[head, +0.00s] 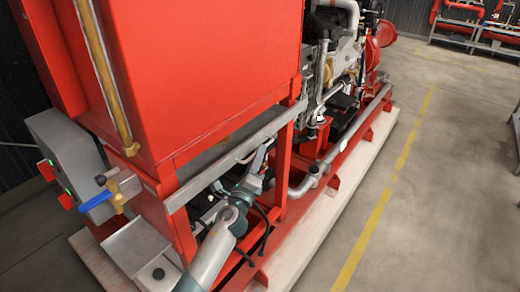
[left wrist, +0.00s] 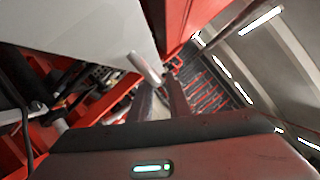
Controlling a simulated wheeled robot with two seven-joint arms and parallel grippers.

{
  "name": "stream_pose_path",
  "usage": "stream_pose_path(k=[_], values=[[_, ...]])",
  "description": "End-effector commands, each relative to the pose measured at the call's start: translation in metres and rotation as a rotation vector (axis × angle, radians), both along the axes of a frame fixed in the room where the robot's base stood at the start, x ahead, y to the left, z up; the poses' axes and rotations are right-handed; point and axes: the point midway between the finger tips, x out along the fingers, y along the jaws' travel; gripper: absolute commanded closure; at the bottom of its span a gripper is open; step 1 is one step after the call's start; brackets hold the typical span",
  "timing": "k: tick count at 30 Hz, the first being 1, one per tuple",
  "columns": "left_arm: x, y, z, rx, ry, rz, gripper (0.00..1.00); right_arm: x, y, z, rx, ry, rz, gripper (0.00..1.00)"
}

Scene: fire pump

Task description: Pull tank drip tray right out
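The tank drip tray (head: 240,141) shows in the head view as a long grey metal edge under the red tank (head: 215,75), lying along the red frame. A small silver bar handle (head: 252,152) is at its front side. My left gripper (head: 264,153) is right at this handle, its fingers small and partly hidden. In the left wrist view a pale bar end (left wrist: 143,67) lies at the tips of my two dark fingers (left wrist: 164,84), which stand slightly apart. I cannot tell if they clamp it. A broad grey surface (left wrist: 85,30) fills the upper left. My right gripper is out of view.
A blue-handled valve (head: 97,201) and a smaller grey tray (head: 135,246) are at the lower left. Red frame posts (head: 284,168) and a grey pipe (head: 302,187) are close to my left arm. The floor (head: 440,210) to the right is clear.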

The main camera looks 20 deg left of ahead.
Motion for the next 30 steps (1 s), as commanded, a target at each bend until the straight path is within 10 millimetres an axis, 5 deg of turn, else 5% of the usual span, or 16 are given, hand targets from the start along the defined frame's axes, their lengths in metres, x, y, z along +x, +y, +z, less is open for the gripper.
stream_pose_path(k=[6,17,19,30], values=[[0.017,0.0,0.003,-0.001,0.0,0.001,0.84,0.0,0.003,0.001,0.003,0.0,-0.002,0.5],[0.02,0.0,0.004,-0.001,0.001,0.0,0.84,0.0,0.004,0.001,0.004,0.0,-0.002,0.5],[0.02,0.0,0.004,-0.001,0.001,0.0,1.0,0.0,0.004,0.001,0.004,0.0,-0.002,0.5],[0.019,0.0,0.004,0.0,0.001,0.001,1.0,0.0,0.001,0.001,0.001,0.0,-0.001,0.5]])
